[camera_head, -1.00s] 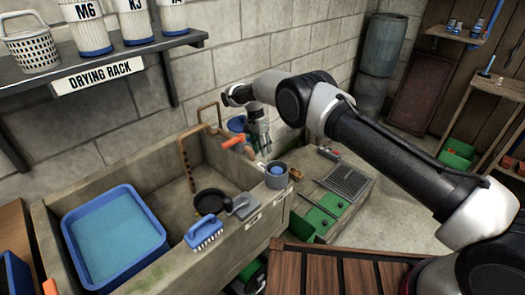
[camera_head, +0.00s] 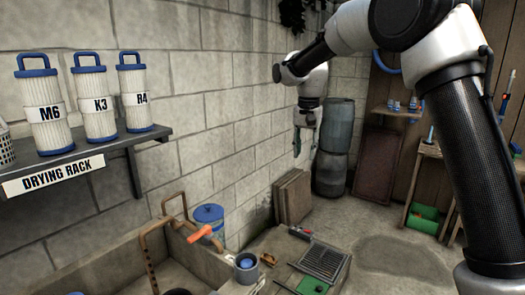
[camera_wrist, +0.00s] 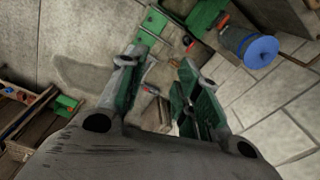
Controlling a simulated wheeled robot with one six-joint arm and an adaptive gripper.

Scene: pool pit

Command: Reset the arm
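My gripper (camera_head: 304,142) hangs from the raised arm in the head view, fingers pointing down, in front of the block wall and left of the grey barrels. In the wrist view my gripper (camera_wrist: 158,95) shows two green-padded fingers spread apart. Nothing is between them; the floor and fittings far below show through the gap. The arm is bent high across the right side of the head view.
The drying rack shelf (camera_head: 95,158) holds filter cartridges M6, K3 and R4 at left. The concrete sink (camera_head: 185,262), with a blue-lidded tub (camera_head: 209,222) behind it, stands below. Barrels (camera_head: 335,135) stand at the back. Open floor (camera_head: 395,265) lies at right.

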